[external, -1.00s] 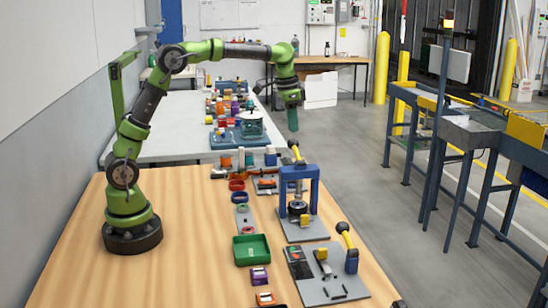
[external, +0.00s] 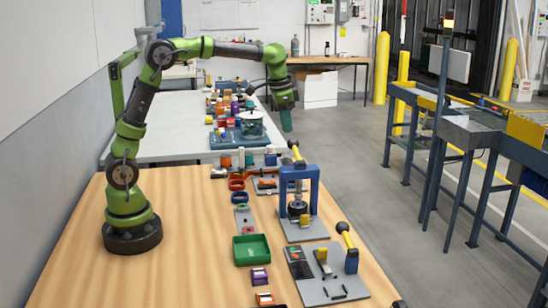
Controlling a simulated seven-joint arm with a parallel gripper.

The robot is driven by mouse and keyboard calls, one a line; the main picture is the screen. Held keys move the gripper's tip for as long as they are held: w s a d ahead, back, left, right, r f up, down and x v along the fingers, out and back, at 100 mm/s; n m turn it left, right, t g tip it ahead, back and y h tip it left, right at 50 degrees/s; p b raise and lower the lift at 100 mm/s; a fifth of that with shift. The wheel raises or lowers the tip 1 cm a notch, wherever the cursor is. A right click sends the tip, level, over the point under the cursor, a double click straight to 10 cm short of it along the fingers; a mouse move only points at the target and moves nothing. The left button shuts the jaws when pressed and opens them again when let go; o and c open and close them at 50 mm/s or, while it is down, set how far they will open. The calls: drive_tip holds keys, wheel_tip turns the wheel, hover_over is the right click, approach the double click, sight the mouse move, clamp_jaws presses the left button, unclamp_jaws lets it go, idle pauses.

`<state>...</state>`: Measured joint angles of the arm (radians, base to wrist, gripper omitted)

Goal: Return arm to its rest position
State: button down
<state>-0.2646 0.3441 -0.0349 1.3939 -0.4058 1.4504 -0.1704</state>
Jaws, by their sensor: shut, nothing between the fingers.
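My green arm stands on its dark base at the left of the wooden table (external: 75,262). The arm rises and reaches right. The fingertips are small and hard to make out. Nothing is seen touching the gripper.
A white table (external: 180,130) with more items stands behind. The table's left front is clear.

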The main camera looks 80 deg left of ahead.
drive_tip(key=s+d+m+t, duration=0.2)
drive_tip(key=s+d, duration=0.2)
drive_tip(key=s, duration=0.7)
drive_tip(key=s+d+m+t+y, duration=0.1)
drive_tip(key=s+d+t, duration=0.2)
drive_tip(key=s, duration=0.8)
drive_tip(key=shift+s+d+f+m+y, duration=0.15)
drive_tip(key=shift+s+d+m+y, duration=0.2)
drive_tip(key=shift+d+m, duration=0.1)
